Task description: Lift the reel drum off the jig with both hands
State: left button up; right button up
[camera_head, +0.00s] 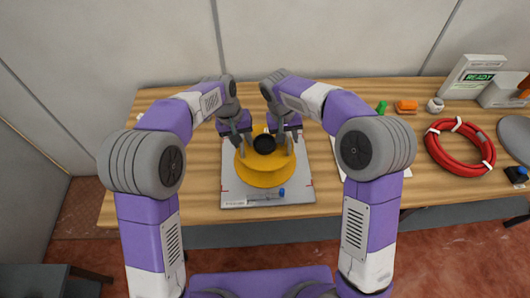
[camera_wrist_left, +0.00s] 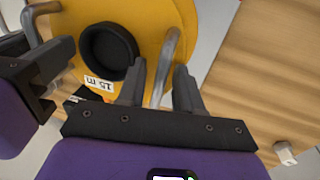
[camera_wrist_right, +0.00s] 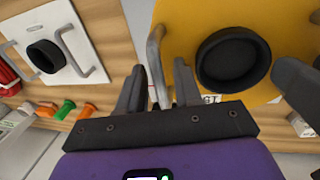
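The yellow reel drum (camera_head: 262,178) with a black centre ring (camera_head: 264,144) sits on the grey jig (camera_head: 230,193). A bent metal handle stands on each side of the drum. My left gripper (camera_wrist_left: 160,75) is open, with the left handle (camera_wrist_left: 172,42) between its fingers and gaps showing beside it. My right gripper (camera_wrist_right: 157,75) is open around the other handle (camera_wrist_right: 153,48), its fingers apart. Whether any finger touches a handle is hard to tell. The drum's underside is hidden.
A blue-capped tool (camera_head: 281,192) lies at the jig's front edge. A white panel (camera_wrist_right: 85,45) with a black ring and handles lies to the right, mostly behind my right arm in the head view. Farther right are a red coil (camera_head: 436,150) and a READY display (camera_head: 478,77).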

pick_arm(q)
grip_shut()
pick_arm(e)
grip_shut()
pick_arm(q)
jog(key=shift+r, duration=0.1)
pick_arm(e)
jog(key=shift+r, duration=0.1)
dwell(0.9)
